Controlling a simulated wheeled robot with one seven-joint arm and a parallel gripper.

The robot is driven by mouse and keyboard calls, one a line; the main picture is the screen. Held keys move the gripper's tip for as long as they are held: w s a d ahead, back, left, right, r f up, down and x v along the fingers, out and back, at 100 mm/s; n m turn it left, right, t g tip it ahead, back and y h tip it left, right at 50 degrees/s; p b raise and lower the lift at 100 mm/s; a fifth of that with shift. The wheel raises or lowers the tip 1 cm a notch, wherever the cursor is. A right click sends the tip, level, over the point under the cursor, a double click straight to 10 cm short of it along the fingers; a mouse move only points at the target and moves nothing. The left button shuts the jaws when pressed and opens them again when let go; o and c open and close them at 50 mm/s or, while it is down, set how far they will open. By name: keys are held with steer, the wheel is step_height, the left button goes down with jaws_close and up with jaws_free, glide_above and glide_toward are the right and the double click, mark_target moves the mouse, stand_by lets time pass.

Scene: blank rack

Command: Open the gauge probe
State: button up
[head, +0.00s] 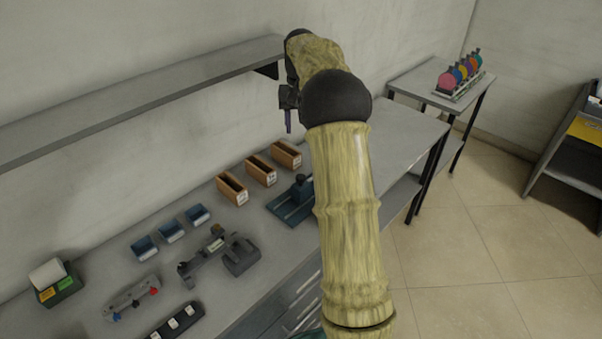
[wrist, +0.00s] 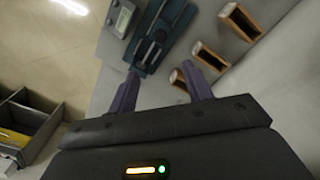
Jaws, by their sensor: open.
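My gripper (head: 288,122) is raised above the back of the bench, its purple fingers pointing down. In the wrist view my gripper (wrist: 160,78) has its two fingers apart with nothing between them. A blue fixture with a black knob (head: 296,194) sits on the bench, partly hidden by my arm. The blue fixture also shows in the wrist view (wrist: 165,30), beyond the fingertips.
Several orange-brown bins (head: 232,188) stand behind the fixture, and blue bins (head: 145,248) stand to the left. A grey shelf (head: 130,95) overhangs the bench. A side table (head: 420,85) holds a rack of coloured discs (head: 460,73). The bench's right end looks mostly clear.

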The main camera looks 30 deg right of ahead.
mark_target(301, 176)
steer(key=shift+f, duration=0.1)
step_height(301, 176, down, 16)
steer(key=shift+a+r+p, duration=0.1)
steer(key=shift+r+p, duration=0.05)
steer(key=shift+p, duration=0.5)
steer(key=shift+f, duration=0.75)
